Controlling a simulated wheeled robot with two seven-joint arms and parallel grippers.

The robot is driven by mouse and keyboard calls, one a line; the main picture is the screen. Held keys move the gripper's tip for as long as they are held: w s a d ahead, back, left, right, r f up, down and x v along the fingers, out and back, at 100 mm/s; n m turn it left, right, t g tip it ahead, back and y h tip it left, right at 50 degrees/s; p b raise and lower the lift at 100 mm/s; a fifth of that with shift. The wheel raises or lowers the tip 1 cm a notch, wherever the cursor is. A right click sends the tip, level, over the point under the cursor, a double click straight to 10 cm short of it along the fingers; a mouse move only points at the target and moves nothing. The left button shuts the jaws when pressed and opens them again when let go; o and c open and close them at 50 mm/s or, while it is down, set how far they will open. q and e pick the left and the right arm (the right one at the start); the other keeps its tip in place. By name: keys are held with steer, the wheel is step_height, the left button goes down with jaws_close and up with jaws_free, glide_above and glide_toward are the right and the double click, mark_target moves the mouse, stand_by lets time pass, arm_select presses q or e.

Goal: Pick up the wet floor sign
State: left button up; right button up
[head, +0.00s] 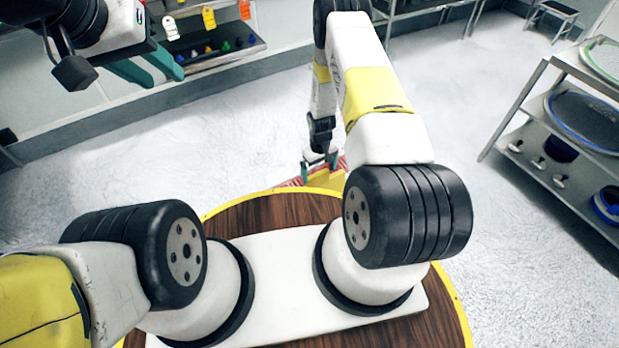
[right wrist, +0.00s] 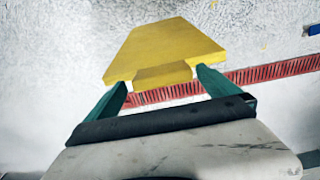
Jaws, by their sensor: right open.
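The wet floor sign is a yellow panel (right wrist: 165,45) in the right wrist view, wider at its near end, with a short yellow tab there. In the head view only a small yellow part (head: 328,180) shows beyond the round base, mostly hidden by my right arm and gripper. My right gripper (head: 320,164) is low over it. In the right wrist view its teal fingers (right wrist: 161,77) are apart, one on each side of the tab, with no clear contact. My left gripper (head: 168,78) is at the upper left, its teal fingers apart and empty, far from the sign.
A red slatted strip (right wrist: 280,70) runs across the pale floor by the sign. A metal rack (head: 545,150) with sieves stands at the right. A wall shelf (head: 225,55) with coloured items is behind my left gripper. The floor between is clear.

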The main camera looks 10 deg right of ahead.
mark_target(318, 174)
steer(key=f, duration=0.4)
steer(key=shift+w+a, duration=0.15)
steer(key=shift+w, duration=0.1)
steer(key=c, duration=1.6)
steer(key=shift+c, duration=1)
steer(key=shift+w+r, duration=0.1)
steer(key=shift+r, duration=0.1)
